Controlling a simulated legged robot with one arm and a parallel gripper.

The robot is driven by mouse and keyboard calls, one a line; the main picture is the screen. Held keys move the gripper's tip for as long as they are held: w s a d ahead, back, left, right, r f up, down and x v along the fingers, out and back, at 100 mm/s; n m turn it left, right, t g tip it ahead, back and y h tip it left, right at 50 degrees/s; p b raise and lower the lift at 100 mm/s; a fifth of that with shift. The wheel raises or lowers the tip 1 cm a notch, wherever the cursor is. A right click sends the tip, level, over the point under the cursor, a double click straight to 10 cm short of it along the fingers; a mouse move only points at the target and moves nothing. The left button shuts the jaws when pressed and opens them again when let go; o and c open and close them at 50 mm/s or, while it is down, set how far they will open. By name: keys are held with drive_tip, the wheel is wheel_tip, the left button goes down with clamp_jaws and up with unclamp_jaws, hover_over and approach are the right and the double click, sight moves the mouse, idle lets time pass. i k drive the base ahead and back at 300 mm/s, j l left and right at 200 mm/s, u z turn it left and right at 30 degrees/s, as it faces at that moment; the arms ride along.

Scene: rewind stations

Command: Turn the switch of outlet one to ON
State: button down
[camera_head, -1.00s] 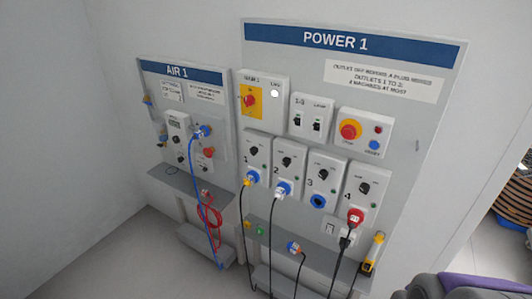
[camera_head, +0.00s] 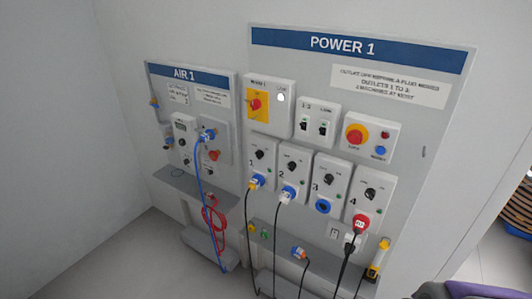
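Outlet one (camera_head: 262,169) is the leftmost of the numbered white outlet boxes on the grey POWER 1 board (camera_head: 416,150). Its black rotary switch (camera_head: 259,154) sits in the upper part of the box. The knob is too small to read its position. A blue plug (camera_head: 256,182) with a dark cable sits in the socket below the switch. A small green dot shows to the right of the knob. My gripper is not recognisable in view, and nothing touches the switch.
Outlets two (camera_head: 291,166), three (camera_head: 326,180) and four (camera_head: 370,192) stand to the right. A red-and-yellow main switch (camera_head: 256,104) is above outlet one. Cables hang below the outlets past a grey ledge (camera_head: 325,264). The AIR 1 board (camera_head: 218,90) is at left.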

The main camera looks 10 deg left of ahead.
sight(259, 154)
drive_tip(key=i+j+z, duration=0.3)
drive_tip(key=i+j, duration=0.15)
drive_tip(key=j, duration=0.3)
drive_tip(key=i+j+z, duration=0.15)
drive_tip(key=j, duration=0.25)
